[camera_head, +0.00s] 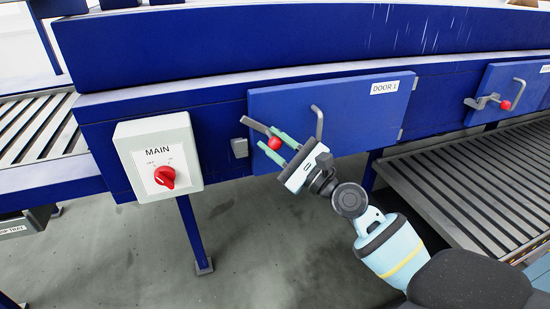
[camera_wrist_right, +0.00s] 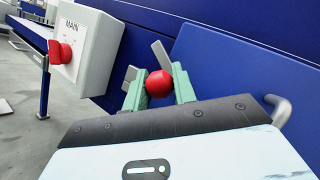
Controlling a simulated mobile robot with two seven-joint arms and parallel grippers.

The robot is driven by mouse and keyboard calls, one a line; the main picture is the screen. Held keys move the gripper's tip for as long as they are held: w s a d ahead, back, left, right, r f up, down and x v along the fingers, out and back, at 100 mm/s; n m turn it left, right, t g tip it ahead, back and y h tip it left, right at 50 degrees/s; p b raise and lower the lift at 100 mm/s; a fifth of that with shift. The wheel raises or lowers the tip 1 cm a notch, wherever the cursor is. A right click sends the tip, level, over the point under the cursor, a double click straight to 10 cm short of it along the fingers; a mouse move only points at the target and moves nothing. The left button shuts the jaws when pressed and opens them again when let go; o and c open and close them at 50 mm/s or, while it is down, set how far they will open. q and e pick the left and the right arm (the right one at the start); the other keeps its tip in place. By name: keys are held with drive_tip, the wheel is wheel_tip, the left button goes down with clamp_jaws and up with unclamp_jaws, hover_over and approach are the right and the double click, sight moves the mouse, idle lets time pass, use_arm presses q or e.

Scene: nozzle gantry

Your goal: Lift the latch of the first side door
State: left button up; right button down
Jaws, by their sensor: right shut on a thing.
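The first side door (camera_head: 345,115) is a blue panel labelled "DOOR 1", and it looks closed. Its latch is a grey bar (camera_head: 257,126) with a red ball knob (camera_head: 274,143); the bar slopes up to the left, clear of the grey catch block (camera_head: 240,147) beside the door. My right gripper (camera_head: 275,146) is shut on the red knob. In the right wrist view the knob (camera_wrist_right: 159,84) sits between the green fingertips, with the bar (camera_wrist_right: 162,56) rising behind it. My left gripper is not in view.
A grey pull handle (camera_head: 317,122) stands close to the right of my right gripper. The MAIN switch box (camera_head: 159,156) with a red knob is on the left. A second door (camera_head: 507,91) with a level latch is at the right. A slatted conveyor (camera_head: 470,180) lies below it.

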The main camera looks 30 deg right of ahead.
drive_tip(key=m, duration=0.1)
drive_tip(key=m+t+b, duration=0.1)
drive_tip(key=shift+d+m+h, duration=0.2)
drive_tip(key=shift+m+h, duration=0.1)
drive_tip(key=shift+h, duration=0.1)
drive_tip(key=m, duration=0.1)
drive_tip(key=t+h+b, duration=0.1)
drive_tip(key=m, duration=0.1)
drive_tip(key=shift+d+r+m+t+h, duration=0.25)
drive_tip(key=shift+m+t+h, duration=0.05)
drive_tip(key=shift+h, duration=0.1)
drive_tip(key=m, duration=0.1)
drive_tip(key=m+t+h+b, duration=0.1)
drive_tip(key=shift+d+r+m+h, duration=0.2)
drive_tip(key=shift+m+h, duration=0.1)
drive_tip(key=shift+s+d+r+m+t+h+b, duration=0.1)
drive_tip(key=shift+d+m+t+h+b, duration=0.2)
drive_tip(key=shift+m+h, duration=0.5)
drive_tip(key=shift+r+m+t+h+b, duration=0.1)
drive_tip(key=shift+m+h+b, duration=0.25)
drive_tip(key=shift+m+h, duration=0.45)
drive_tip(key=shift+s+d+m+t+h+b, duration=0.15)
drive_tip(key=shift+m+h+b, duration=0.3)
drive_tip(key=shift+m, duration=0.65)
drive_tip(key=shift+w+m+h, duration=0.1)
drive_tip(key=shift+m+h, duration=0.2)
drive_tip(key=shift+h, duration=0.05)
drive_tip(key=shift+r, duration=0.1)
